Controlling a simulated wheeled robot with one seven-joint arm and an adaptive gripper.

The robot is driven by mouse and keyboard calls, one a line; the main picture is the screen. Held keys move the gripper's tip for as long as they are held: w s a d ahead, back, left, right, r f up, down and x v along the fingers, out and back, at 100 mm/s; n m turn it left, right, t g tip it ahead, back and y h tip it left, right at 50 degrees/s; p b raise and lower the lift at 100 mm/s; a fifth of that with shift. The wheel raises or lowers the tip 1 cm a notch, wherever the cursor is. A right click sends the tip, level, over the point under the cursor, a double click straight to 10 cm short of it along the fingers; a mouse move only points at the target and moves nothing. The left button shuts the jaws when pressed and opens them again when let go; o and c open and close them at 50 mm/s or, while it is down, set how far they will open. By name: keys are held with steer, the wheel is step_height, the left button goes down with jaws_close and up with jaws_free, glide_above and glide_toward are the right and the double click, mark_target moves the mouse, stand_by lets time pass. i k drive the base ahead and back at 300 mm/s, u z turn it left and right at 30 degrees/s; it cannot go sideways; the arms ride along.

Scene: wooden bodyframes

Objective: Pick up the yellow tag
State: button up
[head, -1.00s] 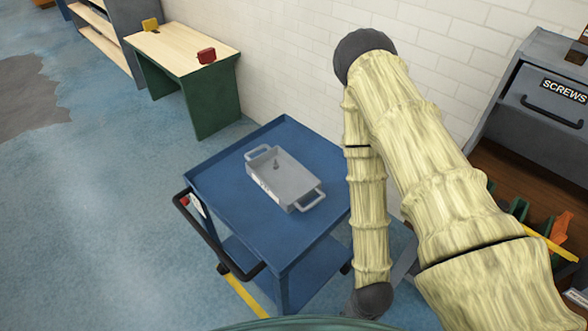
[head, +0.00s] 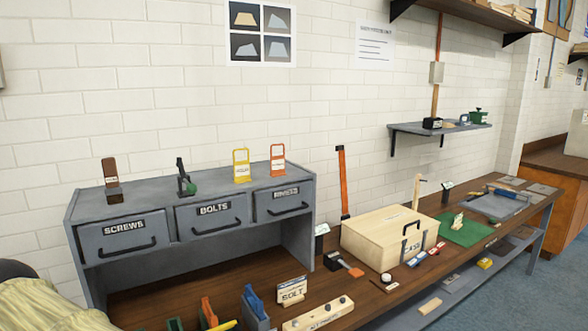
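A yellow tag (head: 241,166) with a white label stands upright on top of the grey drawer cabinet (head: 180,209). An orange tag (head: 277,160) of similar shape stands to its right. Part of my arm shows at the bottom left corner. My gripper is not in view, so I cannot see whether it is open or shut.
A long wooden workbench (head: 400,299) runs along the brick wall. On it are a wooden box (head: 375,243), a green mat (head: 462,230) and several small tools. A brown tool (head: 113,184) and a dark tool (head: 184,178) also stand on the cabinet. A wall shelf (head: 440,129) hangs at right.

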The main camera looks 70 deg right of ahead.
mark_target(241, 168)
steer(key=u, duration=1.25)
steer(key=k, duration=1.5)
steer(key=z, duration=1.8)
